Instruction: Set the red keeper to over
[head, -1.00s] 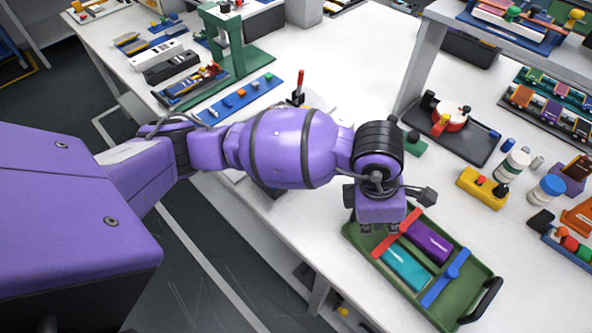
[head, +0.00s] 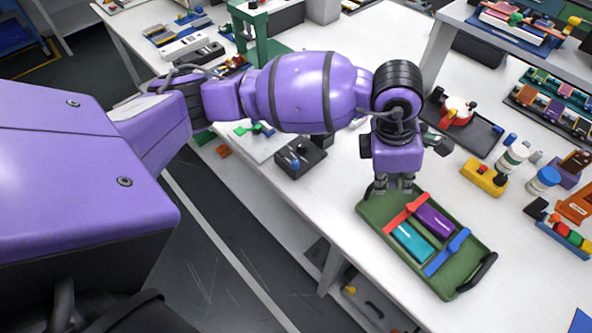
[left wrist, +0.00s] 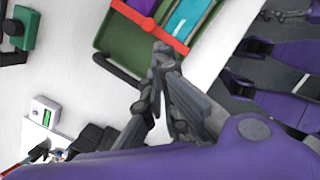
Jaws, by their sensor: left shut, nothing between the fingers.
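The green tray (head: 455,287) holds a purple cell (head: 435,220) and a teal cell (head: 411,243) side by side. The red keeper (head: 405,213) is a straight bar lying crosswise at the upper-left ends of both cells; it also shows in the left wrist view (left wrist: 150,26). I cannot tell how far it overlaps them. A blue keeper (head: 447,252) lies crosswise at their other ends. My left gripper (head: 393,188) is shut and empty at the tray's upper-left end, beside the red keeper. In the left wrist view its fingertips (left wrist: 162,50) appear close to the bar. My right gripper is out of view.
The tray has black handles, one (head: 481,271) at its lower right. A dark box (head: 300,157) stands left.

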